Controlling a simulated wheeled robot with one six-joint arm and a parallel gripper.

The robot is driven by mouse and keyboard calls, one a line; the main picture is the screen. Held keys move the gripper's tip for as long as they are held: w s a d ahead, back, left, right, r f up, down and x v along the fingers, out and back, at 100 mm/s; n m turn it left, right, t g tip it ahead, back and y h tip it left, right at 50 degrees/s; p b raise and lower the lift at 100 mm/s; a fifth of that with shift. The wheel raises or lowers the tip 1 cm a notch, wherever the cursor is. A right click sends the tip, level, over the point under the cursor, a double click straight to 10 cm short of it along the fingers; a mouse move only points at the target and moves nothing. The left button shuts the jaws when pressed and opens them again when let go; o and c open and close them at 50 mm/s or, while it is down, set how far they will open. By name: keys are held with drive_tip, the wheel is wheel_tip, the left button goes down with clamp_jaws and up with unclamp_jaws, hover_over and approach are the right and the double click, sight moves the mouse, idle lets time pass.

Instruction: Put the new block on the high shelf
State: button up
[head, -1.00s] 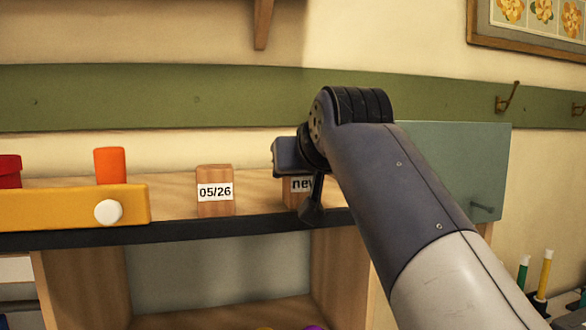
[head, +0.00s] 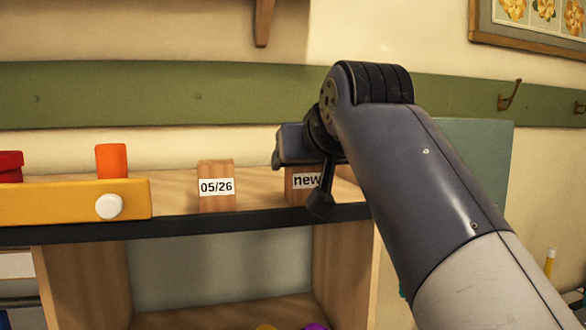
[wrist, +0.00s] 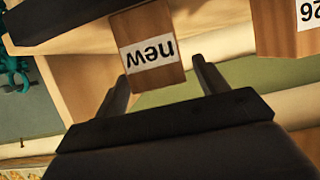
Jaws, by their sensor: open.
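The new block (head: 302,183) is a wooden block with a white label reading "new". It stands on the wooden counter top near its dark front edge, partly hidden behind my gripper in the head view. In the wrist view the new block (wrist: 149,55) appears upside down, just beyond and between the fingertips. My gripper (wrist: 160,82) is open, with a finger to either side of the block's near end and nothing held. In the head view my gripper (head: 300,178) is in front of the block. The high shelf cannot be made out for certain; a wooden bracket (head: 264,22) shows at the top.
A second wooden block labelled 05/26 (head: 216,186) stands to the left on the counter (head: 180,208). A yellow piece with a white knob (head: 75,202) and an orange block (head: 111,161) are further left. A grey-green panel (head: 480,165) and hooks (head: 510,95) are at right.

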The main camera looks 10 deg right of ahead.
drive_tip(key=b+v, duration=0.1)
drive_tip(key=v, duration=0.8)
drive_tip(key=p+x, duration=0.2)
drive_tip(key=x, duration=1)
drive_tip(key=shift+w, duration=0.1)
drive_tip(key=shift+r, duration=1)
